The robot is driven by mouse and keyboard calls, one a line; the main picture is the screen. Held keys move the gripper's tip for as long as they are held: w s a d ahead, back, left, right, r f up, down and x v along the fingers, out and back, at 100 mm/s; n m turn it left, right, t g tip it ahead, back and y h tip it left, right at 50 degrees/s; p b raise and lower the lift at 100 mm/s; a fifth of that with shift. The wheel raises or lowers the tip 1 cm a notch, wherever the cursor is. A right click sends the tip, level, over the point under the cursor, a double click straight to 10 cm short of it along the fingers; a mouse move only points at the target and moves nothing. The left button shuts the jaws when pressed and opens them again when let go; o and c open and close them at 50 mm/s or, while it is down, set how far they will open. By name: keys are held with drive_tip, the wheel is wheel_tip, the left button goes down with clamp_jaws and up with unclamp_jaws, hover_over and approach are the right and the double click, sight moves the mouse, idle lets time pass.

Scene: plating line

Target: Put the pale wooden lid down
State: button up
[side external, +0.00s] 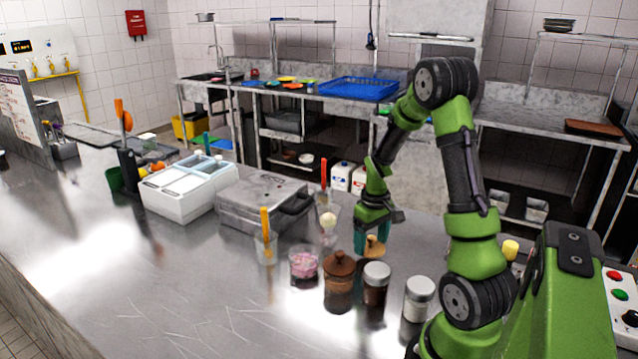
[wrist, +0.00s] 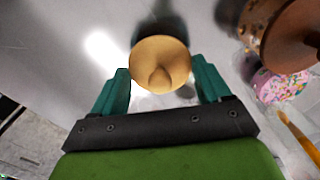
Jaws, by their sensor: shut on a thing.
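The pale wooden lid (side external: 374,247) is round with a small knob on top. It is between the teal fingers of my gripper (side external: 373,238), which is shut on it. In the wrist view the lid (wrist: 160,58) shows from above, knob toward my gripper (wrist: 161,72), with a finger on either side. Its underside is hidden, and I cannot tell whether it touches the counter or anything below it. A jar with a dark brown wooden lid (side external: 340,264) stands just in front of it in the side view; that lid also shows in the wrist view (wrist: 288,35).
Two white-lidded jars (side external: 376,274) (side external: 420,287) stand close by. A glass of pink bits (side external: 303,263) and cups with orange and red utensils (side external: 265,246) (side external: 327,212) are to the left. A grey press (side external: 261,200) is behind. The steel counter (side external: 190,290) is clear at front left.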

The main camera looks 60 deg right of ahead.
sight(371, 242)
drive_tip(key=shift+f, duration=1.35)
drive_tip(key=shift+f, duration=0.2)
drive_tip(key=o, duration=1)
drive_tip(key=shift+r, duration=0.15)
wheel_tip(371, 242, up, 12)
drive_tip(key=shift+f, duration=0.1)
drive_tip(key=w+a+r+t, duration=0.3)
drive_tip(key=a+r, duration=0.4)
drive_tip(key=a, duration=0.5)
drive_tip(key=s+a+r+t, duration=0.1)
drive_tip(key=a, duration=0.4)
drive_tip(key=s+a+r+t+y, duration=0.1)
drive_tip(key=s+a+r, duration=0.1)
drive_tip(key=a, duration=0.4)
drive_tip(key=s+a+r+t+y, duration=0.1)
drive_tip(key=s+a+r+t, duration=0.1)
drive_tip(key=a, duration=0.3)
drive_tip(key=shift+s+a+n, duration=0.15)
drive_tip(key=shift+s+n, duration=0.1)
drive_tip(key=shift+n, duration=0.05)
